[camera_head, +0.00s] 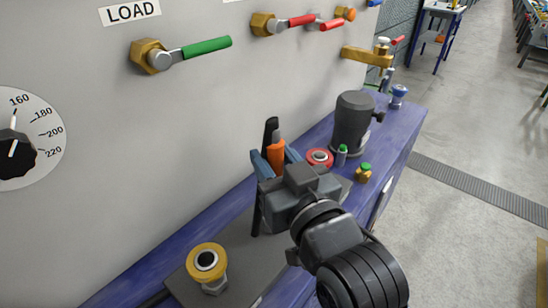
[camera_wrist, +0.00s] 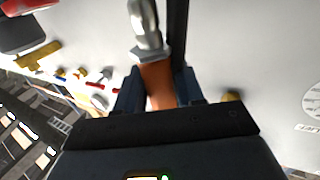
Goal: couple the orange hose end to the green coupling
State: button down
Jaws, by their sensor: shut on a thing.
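The orange hose end (camera_head: 276,153) is between the blue fingers of my gripper (camera_head: 277,160), which is shut on it. In the wrist view the orange sleeve (camera_wrist: 158,84) sits between the fingers, with a metal tip (camera_wrist: 147,28) beyond it. No clear green-ringed coupling shows; my gripper and arm hide part of the bench. Two small green-topped fittings stand to the right of my gripper: a grey one (camera_head: 342,153) and a brass one (camera_head: 364,173). I cannot tell whether either is the green coupling. The hose end is apart from both.
A yellow-ringed coupling (camera_head: 207,259) stands at the front left, a red-ringed one (camera_head: 320,157) right behind my gripper. A dark grey cylinder (camera_head: 352,122) stands farther back. A black upright (camera_head: 271,128) is close behind the hose end. The panel has a green-handled valve (camera_head: 205,47).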

jog(key=shift+f+b, duration=1.6)
jog(key=shift+f, duration=0.85)
dwell(0.5)
jog(key=c, duration=0.6)
grip_release()
jog(key=shift+b+v, duration=0.45)
jog(key=shift+v, duration=3.5)
